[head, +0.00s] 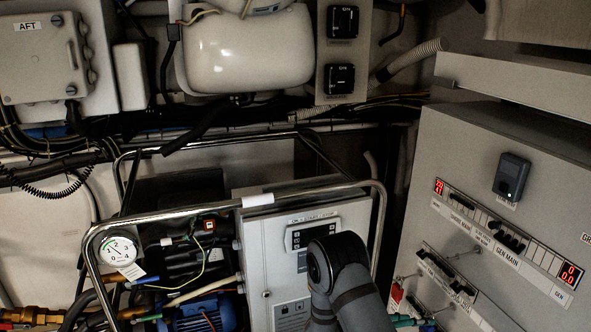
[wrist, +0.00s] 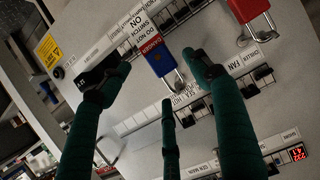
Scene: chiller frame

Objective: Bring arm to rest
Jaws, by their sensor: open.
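My gripper (wrist: 160,64) shows in the wrist view with its dark green fingers spread apart and nothing held between them. Its fingers reach over a grey switch panel (wrist: 190,120). A blue padlock (wrist: 158,62) with a red and white danger label lies in view between the fingertips; I cannot tell how far they are from it. In the head view my dark grey arm (head: 345,285) rises from the bottom edge, bent at a joint in front of the control box. The gripper's fingertips are not clearly visible there.
A chrome tube frame (head: 235,203) surrounds a control box (head: 258,250), a gauge (head: 118,250) and a blue motor (head: 205,315). The grey switch cabinet (head: 470,160) stands close at right. A red padlock (wrist: 250,14) hangs on the panel. A white tank (head: 248,50) is above.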

